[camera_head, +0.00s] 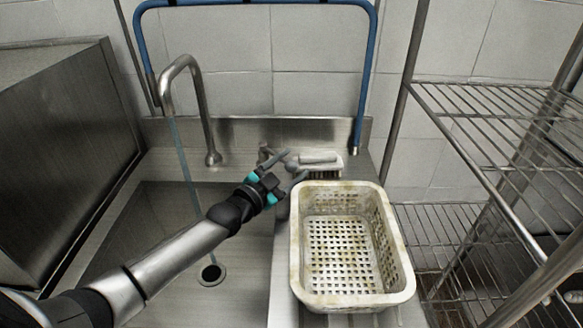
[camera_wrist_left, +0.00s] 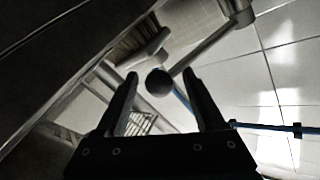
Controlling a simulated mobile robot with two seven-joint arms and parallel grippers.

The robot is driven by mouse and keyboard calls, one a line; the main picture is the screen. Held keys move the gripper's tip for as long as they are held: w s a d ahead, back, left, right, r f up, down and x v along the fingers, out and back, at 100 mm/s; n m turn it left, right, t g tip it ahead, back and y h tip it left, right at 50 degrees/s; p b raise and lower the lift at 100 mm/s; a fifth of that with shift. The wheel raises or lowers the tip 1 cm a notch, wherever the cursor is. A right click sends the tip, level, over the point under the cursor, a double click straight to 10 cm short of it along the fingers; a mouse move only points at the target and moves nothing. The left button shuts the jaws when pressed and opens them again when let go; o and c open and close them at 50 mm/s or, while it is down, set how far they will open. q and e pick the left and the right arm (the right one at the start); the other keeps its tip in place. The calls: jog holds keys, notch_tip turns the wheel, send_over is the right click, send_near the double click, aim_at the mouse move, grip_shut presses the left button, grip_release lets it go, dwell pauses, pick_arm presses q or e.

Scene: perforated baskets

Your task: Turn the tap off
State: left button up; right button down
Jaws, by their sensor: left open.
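The tap (camera_head: 203,105) is a curved metal spout at the back of the sink. A thin stream of water (camera_head: 186,160) runs from it down to the drain. A small grey metal fitting (camera_head: 267,153), perhaps the tap's handle, stands right of the spout, partly hidden by my gripper. My left gripper (camera_head: 293,166) is open, its fingers pointing to the back right beside this fitting. In the left wrist view, a dark round knob (camera_wrist_left: 158,82) shows between the open fingertips; contact cannot be told. My right gripper is not in view.
A dirty white perforated basket (camera_head: 390,235) stands on the counter right of my left gripper. A brush (camera_head: 318,158) lies behind it. A blue hose (camera_head: 366,75) arches at the back. A wire shelf (camera_head: 490,110) stands at right, a metal cabinet (camera_head: 60,130) at left.

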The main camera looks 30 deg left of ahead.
pick_arm(q)
jog(key=shift+w, duration=0.1)
jog(key=shift+c, duration=0.4)
jog(key=c, duration=1)
grip_shut()
jog(key=shift+f, duration=0.15)
